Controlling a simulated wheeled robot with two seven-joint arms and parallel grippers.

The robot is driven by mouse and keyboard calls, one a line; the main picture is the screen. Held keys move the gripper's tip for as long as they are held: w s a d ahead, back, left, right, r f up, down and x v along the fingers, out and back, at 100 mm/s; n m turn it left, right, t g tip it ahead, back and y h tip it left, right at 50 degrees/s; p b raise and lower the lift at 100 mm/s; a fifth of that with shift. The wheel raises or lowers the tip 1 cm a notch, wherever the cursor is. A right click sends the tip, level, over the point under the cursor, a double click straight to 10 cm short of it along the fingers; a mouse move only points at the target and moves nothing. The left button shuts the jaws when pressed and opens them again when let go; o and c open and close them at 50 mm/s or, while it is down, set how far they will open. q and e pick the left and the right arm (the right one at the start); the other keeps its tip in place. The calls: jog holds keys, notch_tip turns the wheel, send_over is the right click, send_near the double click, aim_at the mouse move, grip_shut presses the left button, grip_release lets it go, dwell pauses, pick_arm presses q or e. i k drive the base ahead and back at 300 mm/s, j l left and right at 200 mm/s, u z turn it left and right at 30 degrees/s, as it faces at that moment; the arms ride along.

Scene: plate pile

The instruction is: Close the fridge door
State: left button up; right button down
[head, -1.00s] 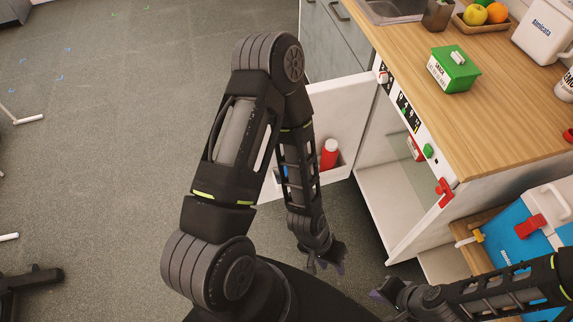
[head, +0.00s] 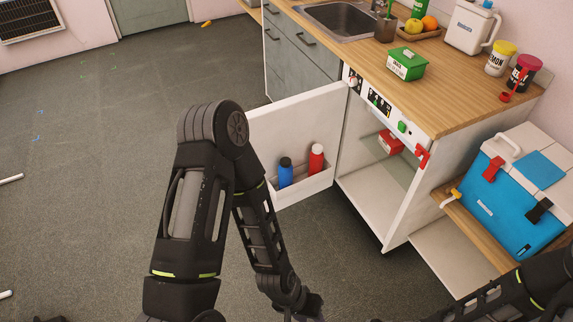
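The fridge door (head: 300,124) is white and stands wide open, swung out to the left of the fridge (head: 376,196) under the wooden counter. Its inner side faces me, and its low shelf holds a blue bottle (head: 286,172) and a red bottle (head: 316,160). Inside the fridge a red box (head: 390,142) sits on a glass shelf. My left gripper (head: 308,308) is at the bottom edge, below and apart from the door; its fingers are cut off or too dark to read. My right arm comes in at the lower right, and its gripper is out of frame.
The counter (head: 450,97) carries a green box (head: 405,64), a fruit tray, a white jug (head: 470,27) and canisters. A blue cooler (head: 515,200) stands on a low wooden shelf at the right. Floor left of the door is clear.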

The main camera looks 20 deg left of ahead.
aim_at(290, 127)
jog(key=z, duration=1.55)
jog(key=j+z, duration=0.25)
jog(key=k+j, duration=0.2)
jog(key=j, duration=0.4)
jog(key=k+j, duration=0.15)
jog(key=j, duration=0.5)
jog(key=k+j, duration=0.2)
jog(key=j, duration=0.4)
jog(key=k+j, duration=0.15)
jog(key=j, duration=0.45)
jog(key=k+j, duration=0.2)
jog(key=j, duration=0.4)
jog(key=k+j, duration=0.15)
jog(key=j, duration=0.5)
jog(key=k+j, duration=0.2)
jog(key=j, duration=0.4)
jog(key=k+j, duration=0.15)
jog(key=j, duration=0.45)
